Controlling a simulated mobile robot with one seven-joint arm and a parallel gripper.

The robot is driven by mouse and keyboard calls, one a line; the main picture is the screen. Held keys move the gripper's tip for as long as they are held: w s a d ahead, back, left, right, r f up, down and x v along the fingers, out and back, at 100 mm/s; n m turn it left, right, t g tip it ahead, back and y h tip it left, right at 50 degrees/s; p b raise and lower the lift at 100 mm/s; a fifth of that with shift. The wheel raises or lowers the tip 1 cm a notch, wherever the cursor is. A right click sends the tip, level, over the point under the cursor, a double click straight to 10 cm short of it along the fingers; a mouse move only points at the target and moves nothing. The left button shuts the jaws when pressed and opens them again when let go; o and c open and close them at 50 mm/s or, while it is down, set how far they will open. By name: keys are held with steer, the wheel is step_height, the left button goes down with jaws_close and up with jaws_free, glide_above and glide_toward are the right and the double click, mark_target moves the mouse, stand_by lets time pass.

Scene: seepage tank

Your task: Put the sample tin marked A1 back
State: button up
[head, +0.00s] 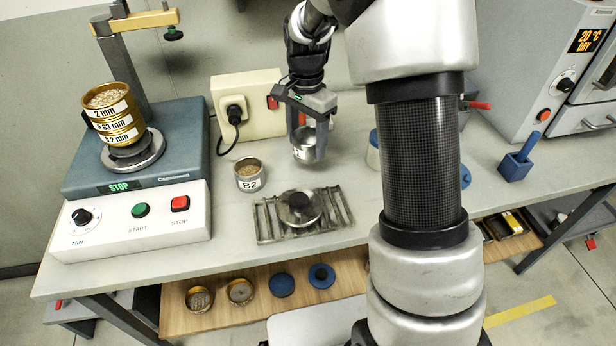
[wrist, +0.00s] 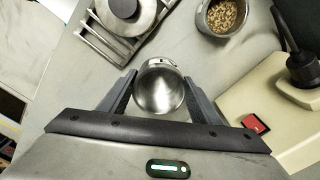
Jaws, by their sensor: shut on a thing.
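My gripper (head: 307,140) is shut on a small silver tin (head: 303,151) with a white label, mostly hidden by the fingers, so I cannot read its mark. In the wrist view the tin (wrist: 159,88) sits between the two fingers (wrist: 160,95) and looks empty inside. I cannot tell whether its base touches the bench. A second tin marked B2 (head: 249,176), filled with grains, stands on the bench to the left of my gripper; it also shows in the wrist view (wrist: 221,15).
A wire rack (head: 264,222) with a lidded round pan stands in front. A sieve shaker (head: 130,222) is at left, a socket box (head: 262,95) behind, an oven (head: 530,60) at right. A blue holder (head: 515,167) stands near the oven. Lids and dishes lie on the lower shelf (head: 180,325).

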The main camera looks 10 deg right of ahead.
step_height(320, 180, down, 8)
steer(key=shift+r+b, duration=0.15)
steer(key=shift+b, duration=0.25)
steer(key=o, duration=1.1)
steer(key=shift+o, duration=0.2)
